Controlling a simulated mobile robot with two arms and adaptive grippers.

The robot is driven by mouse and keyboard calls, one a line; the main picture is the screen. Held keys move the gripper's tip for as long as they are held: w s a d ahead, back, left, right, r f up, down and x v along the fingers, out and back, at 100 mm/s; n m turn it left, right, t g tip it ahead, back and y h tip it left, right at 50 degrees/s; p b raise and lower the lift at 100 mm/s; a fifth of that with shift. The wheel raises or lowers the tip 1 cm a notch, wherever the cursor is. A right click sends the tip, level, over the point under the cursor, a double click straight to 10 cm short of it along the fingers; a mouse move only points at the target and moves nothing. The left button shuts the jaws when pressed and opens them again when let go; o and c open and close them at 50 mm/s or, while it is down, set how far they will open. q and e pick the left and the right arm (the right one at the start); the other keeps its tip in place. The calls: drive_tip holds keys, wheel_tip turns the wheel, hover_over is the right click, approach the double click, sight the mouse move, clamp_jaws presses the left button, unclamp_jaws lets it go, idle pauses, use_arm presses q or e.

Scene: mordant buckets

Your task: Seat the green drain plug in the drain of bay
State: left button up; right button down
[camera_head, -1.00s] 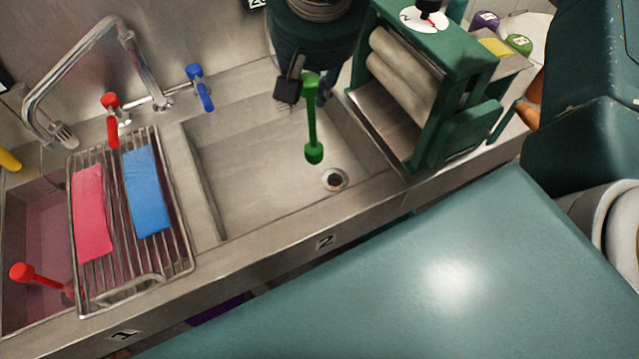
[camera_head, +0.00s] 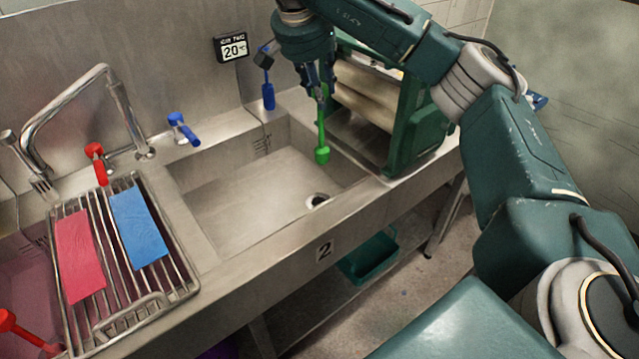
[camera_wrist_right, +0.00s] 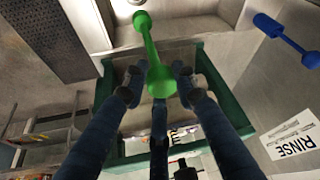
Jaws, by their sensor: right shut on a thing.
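The green drain plug (camera_head: 321,135) is a rod with a thicker knob at its lower end. My right gripper (camera_head: 319,92) is shut on its upper end and holds it about upright above the sink bay marked 2 (camera_head: 240,195). The round dark drain (camera_head: 317,201) lies in that bay's floor near the front right corner. In the head view the knob is above and apart from the drain. In the right wrist view the plug (camera_wrist_right: 152,45) points away from the fingers, its far knob beside the drain (camera_wrist_right: 137,2). My left gripper is not in view.
A green roller wringer (camera_head: 405,125) stands right of the bay. A wire rack (camera_head: 172,255) with pink and blue cloths covers part of the left bay. A blue plug (camera_head: 268,92) is by the back wall; a red plug (camera_head: 28,332) is lower left.

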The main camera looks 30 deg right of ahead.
approach(320, 138)
drive_tip(key=d+f, duration=0.1)
drive_tip(key=w+d+f, duration=0.1)
drive_tip(key=f, duration=0.1)
drive_tip(key=w+d+f, duration=0.1)
drive_tip(key=shift+d+f+p, duration=0.15)
drive_tip(key=shift+f+p, duration=0.1)
drive_tip(key=shift+p, duration=0.1)
wheel_tip(320, 138, down, 5)
drive_tip(key=shift+r+p, duration=0.1)
drive_tip(key=shift+p, duration=0.2)
drive_tip(key=shift+w+f, duration=0.1)
drive_tip(key=shift+f, duration=0.45)
wheel_tip(320, 138, down, 4)
drive_tip(key=shift+f+p, duration=0.1)
drive_tip(key=shift+p, duration=0.25)
drive_tip(key=c, duration=1.5)
unclamp_jaws()
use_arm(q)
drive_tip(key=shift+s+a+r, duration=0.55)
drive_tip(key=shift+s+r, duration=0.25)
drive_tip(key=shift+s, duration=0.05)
use_arm(e)
drive_tip(key=shift+o, duration=0.7)
